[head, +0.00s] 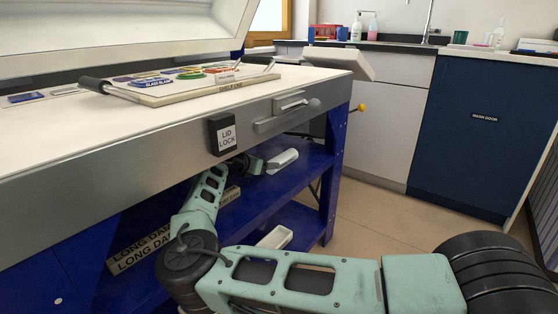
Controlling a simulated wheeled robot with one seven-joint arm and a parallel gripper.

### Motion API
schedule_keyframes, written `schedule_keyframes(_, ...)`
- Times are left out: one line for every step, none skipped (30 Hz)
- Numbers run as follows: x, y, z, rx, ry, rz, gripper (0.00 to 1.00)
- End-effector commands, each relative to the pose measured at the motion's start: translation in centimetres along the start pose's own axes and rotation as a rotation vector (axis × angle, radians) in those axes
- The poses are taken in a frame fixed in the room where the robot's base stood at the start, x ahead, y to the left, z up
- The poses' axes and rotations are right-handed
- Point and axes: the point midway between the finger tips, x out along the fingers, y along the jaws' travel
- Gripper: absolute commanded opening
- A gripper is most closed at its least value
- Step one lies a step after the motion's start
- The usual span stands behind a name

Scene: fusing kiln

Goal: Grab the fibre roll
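My arm reaches under the kiln table, and its dark wrist ends over the upper blue shelf (299,178). My gripper (268,164) is at that end, small in the view, and its fingers cannot be made out. A pale, elongated white piece (284,159) shows right at the wrist's end. I cannot tell whether it is the fibre roll or part of my gripper. No other thing can be clearly picked out as the fibre roll. Whether the gripper is open or shut does not show.
The kiln table edge with a lid lock box (222,135) and a handle (289,102) is above my arm. A blue leg (333,170) stands right of the shelf. A white container (274,238) sits on the lower shelf. Floor (375,217) is clear at right.

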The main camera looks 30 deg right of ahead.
Motion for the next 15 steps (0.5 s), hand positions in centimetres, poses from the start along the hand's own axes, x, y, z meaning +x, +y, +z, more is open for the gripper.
schedule_keyframes(0.8, -0.1, -0.2, 0.001, 0.001, -0.003, 0.66)
schedule_keyframes(1.1, -0.1, -0.2, 0.001, 0.001, -0.003, 0.66)
schedule_keyframes(1.4, -0.1, -0.2, 0.001, 0.001, -0.002, 0.66)
schedule_keyframes(1.7, -0.1, -0.2, 0.001, 0.001, -0.001, 0.66)
schedule_keyframes(1.9, -0.1, -0.2, 0.001, 0.001, -0.001, 0.66)
schedule_keyframes(2.2, -0.1, -0.2, 0.001, 0.001, -0.001, 0.66)
schedule_keyframes(2.4, -0.2, -0.2, 0.001, 0.001, -0.001, 0.66)
schedule_keyframes(2.6, -0.2, -0.2, 0.002, 0.001, -0.002, 0.66)
schedule_keyframes(3.1, -0.3, -0.3, 0.002, 0.002, -0.002, 0.66)
schedule_keyframes(3.5, -0.4, -0.3, 0.002, 0.002, -0.002, 0.66)
schedule_keyframes(4.0, -0.5, -0.4, 0.003, 0.002, -0.002, 0.66)
schedule_keyframes(4.6, -0.7, -0.4, 0.003, 0.002, -0.003, 0.66)
schedule_keyframes(5.1, -0.8, -0.5, 0.004, 0.002, -0.003, 0.66)
schedule_keyframes(5.5, -0.7, -0.4, 0.003, 0.002, -0.001, 0.66)
schedule_keyframes(6.1, -0.7, -0.3, 0.002, 0.002, -0.002, 0.66)
